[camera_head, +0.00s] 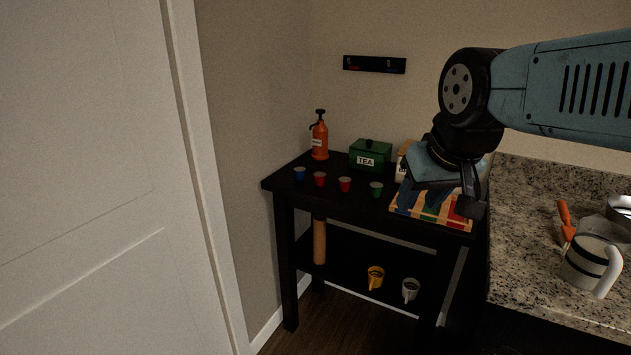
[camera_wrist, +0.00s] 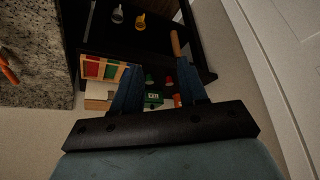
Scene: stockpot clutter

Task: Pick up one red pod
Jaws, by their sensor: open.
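Two red pods (camera_head: 320,179) (camera_head: 345,184) stand in a row on the black table's top, between a blue pod (camera_head: 299,174) and a green pod (camera_head: 376,189). In the wrist view a red pod (camera_wrist: 168,80) shows between the fingers beside the green pod (camera_wrist: 149,80); the other red pod is hard to make out there. My gripper (camera_head: 440,195) is open and empty. It hangs above the right end of the table, to the right of the red pods and apart from them. It also shows in the wrist view (camera_wrist: 159,68).
A sectioned wooden tray (camera_head: 402,211) lies under my gripper. A green tea box (camera_head: 370,157) and an orange bottle (camera_head: 319,140) stand behind the pods. The granite counter (camera_head: 535,270) at right holds a striped pitcher (camera_head: 586,262). Mugs (camera_head: 375,277) sit on the lower shelf.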

